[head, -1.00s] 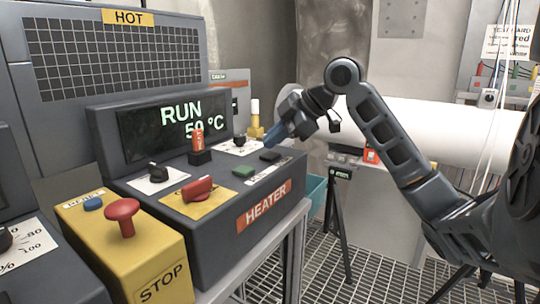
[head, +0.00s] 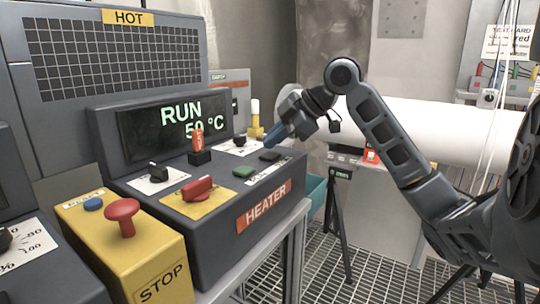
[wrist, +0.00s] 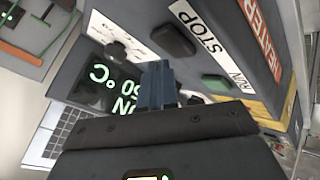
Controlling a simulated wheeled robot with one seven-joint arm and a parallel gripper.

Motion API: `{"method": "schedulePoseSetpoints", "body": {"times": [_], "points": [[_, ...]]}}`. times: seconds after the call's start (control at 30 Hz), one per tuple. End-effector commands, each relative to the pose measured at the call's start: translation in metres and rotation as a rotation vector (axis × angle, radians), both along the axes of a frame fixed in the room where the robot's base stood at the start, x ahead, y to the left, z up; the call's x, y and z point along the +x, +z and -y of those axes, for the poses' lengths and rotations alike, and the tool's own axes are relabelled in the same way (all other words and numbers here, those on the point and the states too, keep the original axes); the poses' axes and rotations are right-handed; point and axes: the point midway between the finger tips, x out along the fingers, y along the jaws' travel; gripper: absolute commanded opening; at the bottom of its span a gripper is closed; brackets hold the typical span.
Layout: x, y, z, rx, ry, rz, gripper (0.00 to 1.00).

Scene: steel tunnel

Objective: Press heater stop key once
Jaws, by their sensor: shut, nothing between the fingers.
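The heater panel (head: 225,232) is a dark grey console with a red HEATER label. Its stop key is a small black key (head: 270,156) near the right end, beside a green key (head: 243,172). In the wrist view the black key (wrist: 172,40) lies beside the word STOP, and the green key (wrist: 217,83) beside RUN. My gripper (head: 275,136) is shut and empty, its blue fingers just above the black key. In the wrist view the fingertips (wrist: 155,66) show apart from the black key. The display (head: 180,125) reads RUN 50 °C.
A red knob (head: 197,189), a black knob (head: 158,171) and an upright red-topped switch (head: 198,147) stand on the panel. A yellow STOP box (head: 125,260) with a red mushroom button (head: 122,216) is at front left. A white cylinder (head: 450,132) lies behind my arm.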

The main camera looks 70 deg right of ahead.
Motion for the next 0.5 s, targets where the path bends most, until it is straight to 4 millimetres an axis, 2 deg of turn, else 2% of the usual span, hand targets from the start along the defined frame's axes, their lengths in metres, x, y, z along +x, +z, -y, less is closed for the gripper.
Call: {"method": "schedulePoseSetpoints", "body": {"times": [0.5], "points": [[-0.0001, -0.009, 0.0001, 0.001, -0.001, 0.0, 0.0]]}}
